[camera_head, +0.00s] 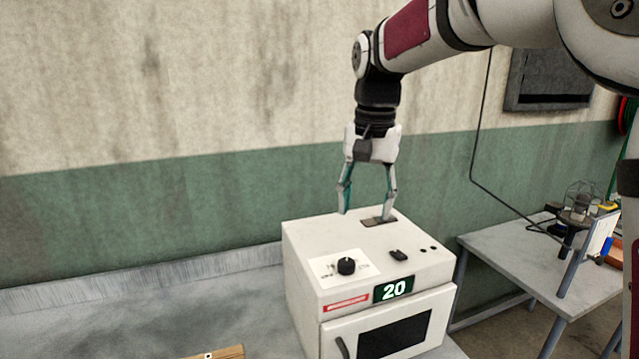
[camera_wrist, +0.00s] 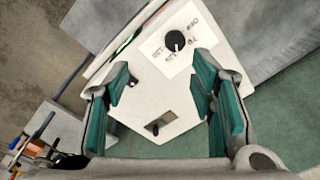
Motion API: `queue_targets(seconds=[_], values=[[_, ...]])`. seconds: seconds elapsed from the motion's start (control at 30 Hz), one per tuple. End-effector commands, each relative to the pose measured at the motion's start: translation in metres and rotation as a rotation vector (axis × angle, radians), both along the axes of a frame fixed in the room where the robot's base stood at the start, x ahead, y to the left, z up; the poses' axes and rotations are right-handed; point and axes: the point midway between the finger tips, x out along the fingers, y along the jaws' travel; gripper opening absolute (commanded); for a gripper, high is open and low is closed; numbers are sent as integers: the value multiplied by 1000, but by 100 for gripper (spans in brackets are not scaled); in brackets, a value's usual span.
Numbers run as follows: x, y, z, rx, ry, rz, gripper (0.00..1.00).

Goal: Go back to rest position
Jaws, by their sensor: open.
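My gripper (camera_head: 366,211) is open and empty, pointing down just above the top of a white box-shaped machine (camera_head: 313,262). In the wrist view my gripper (camera_wrist: 163,92) shows its two teal-padded fingers spread apart with the machine's white top (camera_wrist: 150,85) between and below them. The machine has a black knob (camera_head: 346,266) on a white dial plate, a display (camera_head: 393,289) reading 20, and a front door with a dark window (camera_head: 394,338). A small dark plate (camera_head: 380,221) lies on its top near the right finger; I cannot tell if they touch.
The machine stands on a grey table (camera_head: 150,325). A piece of wood (camera_head: 217,352) shows at the bottom edge. A second grey table (camera_head: 530,262) at the right carries a wire-caged device (camera_head: 580,200) and other items. The wall (camera_head: 200,205) stands behind.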

Motion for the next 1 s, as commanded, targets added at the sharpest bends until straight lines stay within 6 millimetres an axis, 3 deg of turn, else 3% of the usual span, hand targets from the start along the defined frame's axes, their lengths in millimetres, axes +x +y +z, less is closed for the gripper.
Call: queue_targets(seconds=[0.1,0.33,0.47,0.7,0.83,1.0], values=[[-35,-21,15,10,-63,50,51],[-103,-50,23,2,-179,156,51],[-142,-62,17,-17,-246,218,51],[-207,-79,-12,-79,-358,324,51],[-230,-84,-29,-112,-399,365,51],[-243,-87,-40,-135,-424,391,51]])
